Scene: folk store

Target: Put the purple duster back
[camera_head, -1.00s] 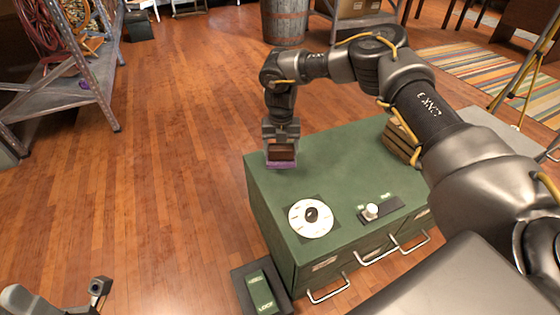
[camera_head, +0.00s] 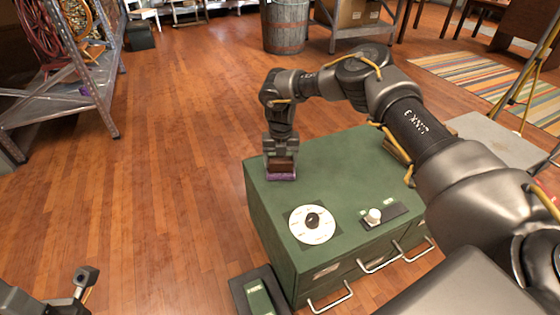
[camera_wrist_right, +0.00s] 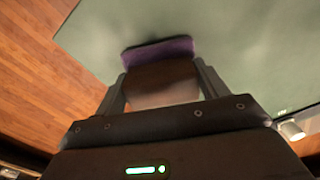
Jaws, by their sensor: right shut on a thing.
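The purple duster (camera_head: 282,177) has a brown block above a purple pad. My right gripper (camera_head: 281,163) is shut on the brown block and points down over the far left part of the green cabinet (camera_head: 345,165). The pad is at or just above the cabinet top; I cannot tell whether it touches. In the right wrist view the duster (camera_wrist_right: 158,52) sits between the two fingers, with green surface beyond the pad. My left gripper (camera_head: 86,275) is at the bottom left, apart from the cabinet, and its jaws are unclear.
A white dial (camera_head: 312,224) and a white knob (camera_head: 374,216) sit on the cabinet top near its front. A metal shelf (camera_head: 75,100) at the left holds coils and a small purple item. A barrel (camera_head: 285,28) stands behind. Wooden floor between shelf and cabinet is clear.

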